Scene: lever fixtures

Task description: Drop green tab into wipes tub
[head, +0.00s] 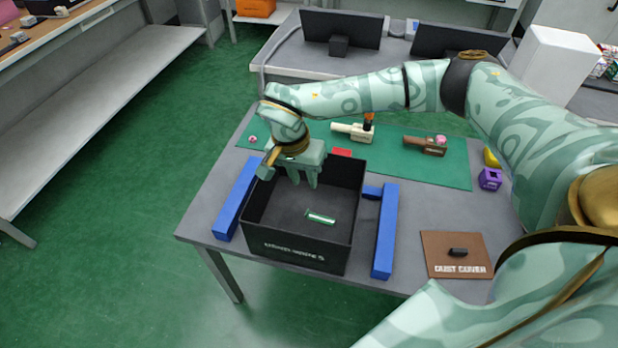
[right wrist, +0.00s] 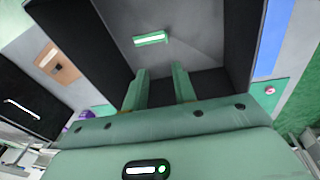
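The green tab (head: 320,217), green with a white stripe, lies flat on the floor of an open black box (head: 290,252). The box has white lettering on its front wall that I cannot read clearly; I cannot tell if it is the wipes tub. My right gripper (head: 303,184) points down over the back part of the box, with its fingers apart and nothing between them. In the right wrist view, the tab (right wrist: 150,39) lies beyond the open fingertips (right wrist: 158,78), apart from them. My left gripper is not in view.
Blue bars (head: 237,200) (head: 386,232) flank the box on the grey table. A green mat (head: 455,172) behind holds a cream fixture (head: 352,132) and a brown fixture (head: 425,147).

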